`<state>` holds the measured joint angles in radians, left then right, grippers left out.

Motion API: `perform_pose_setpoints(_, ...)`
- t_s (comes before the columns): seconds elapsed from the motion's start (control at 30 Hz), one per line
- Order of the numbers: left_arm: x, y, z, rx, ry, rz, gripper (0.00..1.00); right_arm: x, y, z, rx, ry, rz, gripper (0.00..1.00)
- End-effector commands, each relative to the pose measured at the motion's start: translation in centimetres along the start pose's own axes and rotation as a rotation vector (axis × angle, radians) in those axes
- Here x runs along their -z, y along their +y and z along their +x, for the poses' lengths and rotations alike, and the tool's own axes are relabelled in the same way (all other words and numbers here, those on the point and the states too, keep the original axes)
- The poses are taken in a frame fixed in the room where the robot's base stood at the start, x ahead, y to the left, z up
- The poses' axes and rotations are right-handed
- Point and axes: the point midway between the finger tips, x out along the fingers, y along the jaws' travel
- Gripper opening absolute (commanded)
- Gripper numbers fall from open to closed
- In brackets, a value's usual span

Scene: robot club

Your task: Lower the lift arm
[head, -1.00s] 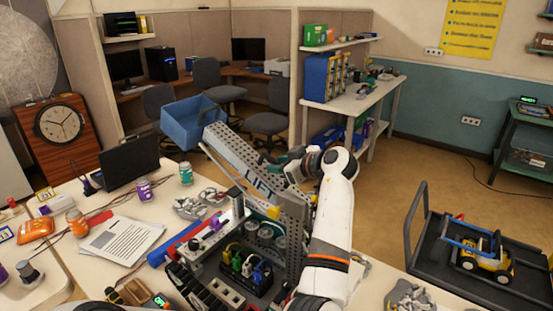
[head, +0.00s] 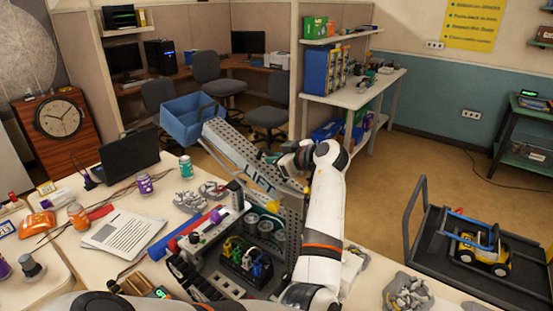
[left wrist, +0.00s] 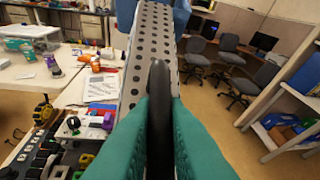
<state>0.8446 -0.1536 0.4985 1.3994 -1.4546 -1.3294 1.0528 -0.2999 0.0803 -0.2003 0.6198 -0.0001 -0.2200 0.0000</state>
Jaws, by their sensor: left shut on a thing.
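The lift arm (head: 228,152) is a grey perforated beam marked LIFT. It slopes up to the left from its upright frame (head: 293,225), with a blue bin (head: 190,118) at its raised end. My left gripper (head: 268,157) is on the right side of the beam. In the left wrist view its teal fingers (left wrist: 158,125) are shut on a black bar-like handle (left wrist: 158,85), in front of the perforated beam (left wrist: 150,40). The handle's join to the beam is hidden. My right gripper is not in view.
A control block with coloured levers (head: 248,257) sits at the lift's base. Papers (head: 122,233), a laptop (head: 130,157) and cans lie on the table to the left. A dark cart (head: 425,240) carrying a yellow toy vehicle (head: 483,248) stands right. Open floor lies beyond the table.

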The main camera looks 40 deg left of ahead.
Motion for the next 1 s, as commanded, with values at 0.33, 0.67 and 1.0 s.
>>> perform_pose_setpoints(0.33, 2.1, 1.1, 5.5, -0.050, 0.365, -0.057, 0.00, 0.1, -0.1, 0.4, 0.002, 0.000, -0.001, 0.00)
perform_pose_setpoints(0.67, 2.8, 1.3, 6.2, -0.057, 0.418, -0.062, 0.00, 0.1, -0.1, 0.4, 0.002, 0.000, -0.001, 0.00)
perform_pose_setpoints(1.0, 2.8, 1.3, 6.2, -0.057, 0.416, -0.062, 0.34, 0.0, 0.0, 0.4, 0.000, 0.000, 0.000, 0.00)
